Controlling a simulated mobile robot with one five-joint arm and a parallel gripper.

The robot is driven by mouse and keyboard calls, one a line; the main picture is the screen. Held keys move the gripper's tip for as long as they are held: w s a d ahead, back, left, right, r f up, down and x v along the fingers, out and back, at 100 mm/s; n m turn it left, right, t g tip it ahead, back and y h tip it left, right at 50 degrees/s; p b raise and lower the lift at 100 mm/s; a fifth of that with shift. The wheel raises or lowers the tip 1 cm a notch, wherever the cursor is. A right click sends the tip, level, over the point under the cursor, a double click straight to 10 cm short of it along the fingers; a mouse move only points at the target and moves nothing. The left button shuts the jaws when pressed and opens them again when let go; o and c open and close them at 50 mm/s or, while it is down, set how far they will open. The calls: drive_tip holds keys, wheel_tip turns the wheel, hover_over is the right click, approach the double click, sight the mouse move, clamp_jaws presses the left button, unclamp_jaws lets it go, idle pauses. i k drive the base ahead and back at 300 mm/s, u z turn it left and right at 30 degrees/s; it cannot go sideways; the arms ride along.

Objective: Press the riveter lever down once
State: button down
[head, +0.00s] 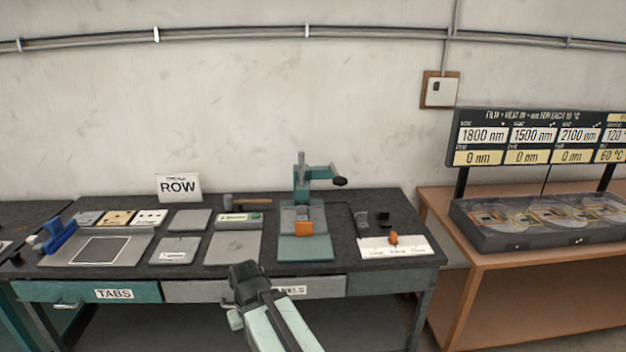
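The riveter (301,185) is a teal press with a grey upright post, standing on the dark bench a little right of the middle. Its lever (320,172) sticks out to the right at the top and ends in a black knob (339,181). An orange block (303,228) sits at the front of the riveter on its teal base. My gripper (243,270) is in front of the bench's front edge, below and left of the riveter, and apart from the lever. Its fingers are dark and small here, so I cannot tell whether they are open or shut.
The bench (345,265) holds flat grey plates, a hammer (246,201), a blue tool (60,234) and a "ROW" sign (179,187). Right of the riveter lies a white card (398,247) with an orange piece. A wooden table (510,255) with a display board (540,137) stands at right.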

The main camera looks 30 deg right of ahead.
sight(338, 180)
drive_tip(key=u, duration=0.35)
drive_tip(key=i, duration=1)
drive_tip(key=z, duration=0.1)
